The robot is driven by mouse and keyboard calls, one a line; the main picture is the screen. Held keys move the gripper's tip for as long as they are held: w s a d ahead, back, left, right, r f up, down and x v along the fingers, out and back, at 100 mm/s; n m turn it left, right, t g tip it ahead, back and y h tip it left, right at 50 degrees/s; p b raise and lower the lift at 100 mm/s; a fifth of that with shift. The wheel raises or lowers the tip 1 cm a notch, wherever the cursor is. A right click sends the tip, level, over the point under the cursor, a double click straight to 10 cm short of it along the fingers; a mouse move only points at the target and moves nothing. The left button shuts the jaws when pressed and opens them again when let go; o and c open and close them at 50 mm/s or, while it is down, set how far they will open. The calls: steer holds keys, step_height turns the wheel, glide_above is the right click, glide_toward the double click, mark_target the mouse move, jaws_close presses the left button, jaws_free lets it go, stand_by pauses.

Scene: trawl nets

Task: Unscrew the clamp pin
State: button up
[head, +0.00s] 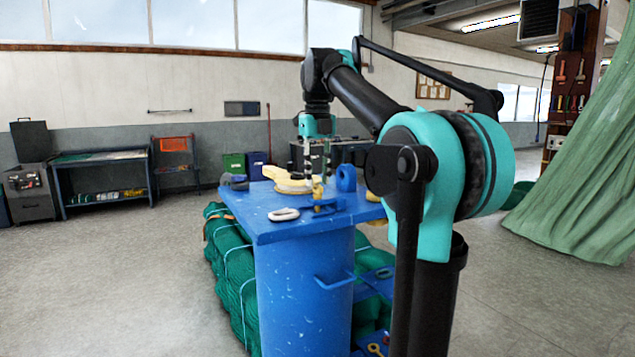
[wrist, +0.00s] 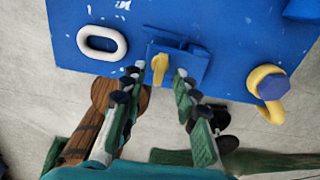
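The clamp pin (wrist: 160,66) is yellow, with a flat rounded head, and sits at the blue clamp (wrist: 190,64) near the table edge in the wrist view. In the head view a small yellow piece, apparently the pin (head: 317,190), stands above the blue clamp (head: 328,206). My gripper (wrist: 158,74) is open, with one finger on each side of the pin head. Gaps show between the head and both fingertips. In the head view my gripper (head: 313,168) points down over the blue table. The pin's shank is mostly hidden.
The blue table (head: 262,228) also holds a white oval ring (wrist: 102,43) and, to the right, a yellow shackle (wrist: 265,92) with a blue bolt. A pale yellow piece (head: 288,178) and an upright blue eye (head: 346,178) stand close to my gripper. Green netting (head: 232,275) lies beside the table.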

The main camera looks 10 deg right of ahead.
steer(key=shift+f, duration=0.95)
jaws_close()
